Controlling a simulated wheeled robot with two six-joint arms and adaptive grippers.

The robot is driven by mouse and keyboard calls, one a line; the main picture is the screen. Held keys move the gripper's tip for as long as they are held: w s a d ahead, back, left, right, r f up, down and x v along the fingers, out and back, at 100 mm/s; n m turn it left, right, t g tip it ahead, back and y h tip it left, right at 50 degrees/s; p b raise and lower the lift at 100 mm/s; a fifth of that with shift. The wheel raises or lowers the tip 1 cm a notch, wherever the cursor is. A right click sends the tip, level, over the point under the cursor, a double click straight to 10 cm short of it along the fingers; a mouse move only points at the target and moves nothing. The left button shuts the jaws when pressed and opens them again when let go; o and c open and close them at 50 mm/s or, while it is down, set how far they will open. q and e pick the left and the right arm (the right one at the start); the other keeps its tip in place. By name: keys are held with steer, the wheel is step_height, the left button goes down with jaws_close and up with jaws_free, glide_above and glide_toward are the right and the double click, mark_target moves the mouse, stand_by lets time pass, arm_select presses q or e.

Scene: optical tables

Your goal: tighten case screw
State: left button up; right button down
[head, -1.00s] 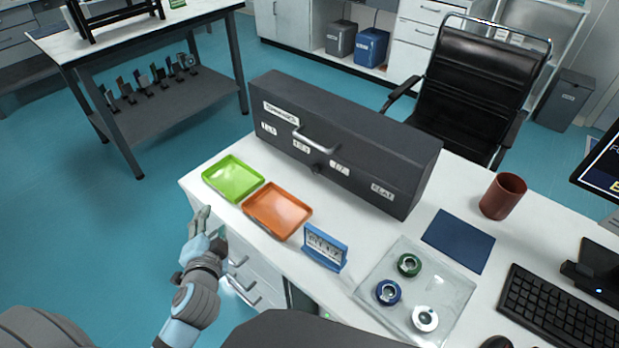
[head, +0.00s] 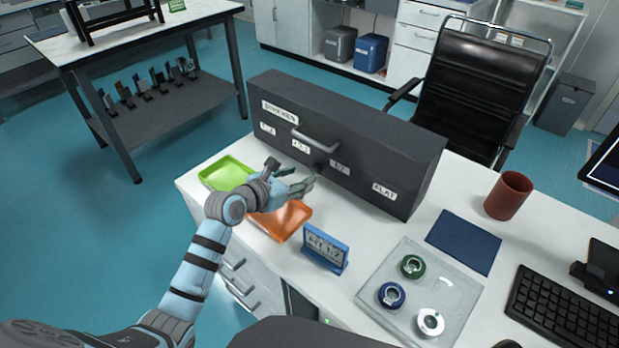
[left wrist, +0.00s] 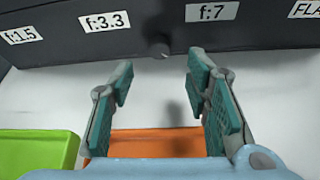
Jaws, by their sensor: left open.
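The long dark grey case (head: 400,160) stands on the white desk, with a handle (head: 314,139) and white labels on its front; one label reads FLAT. In the left wrist view a small dark round screw knob (left wrist: 160,50) sits low on the case front (left wrist: 258,38), between the f:3.3 and f:7 labels. My left gripper (head: 294,174) is open and empty, above the orange tray and in front of the case. In the left wrist view its two fingers (left wrist: 160,100) point at the case, with the knob beyond and between them, apart from both. My right gripper is not in view.
An orange tray (head: 288,220) and a green tray (head: 222,170) lie on the desk (head: 400,228) before the case. A blue stand (head: 325,249), a clear tray (head: 452,285) with ring-shaped parts, a blue mat (head: 464,241) and a red-brown cup (head: 508,196) are to the right.

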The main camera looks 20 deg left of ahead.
mark_target(314, 171)
arm_select(q)
steer(key=b+x, duration=0.1)
steer(key=x, duration=0.4)
steer(key=shift+w+f, duration=0.15)
steer(key=shift+w, duration=0.15)
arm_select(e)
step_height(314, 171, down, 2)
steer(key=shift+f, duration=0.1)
arm_select(q)
jaws_close()
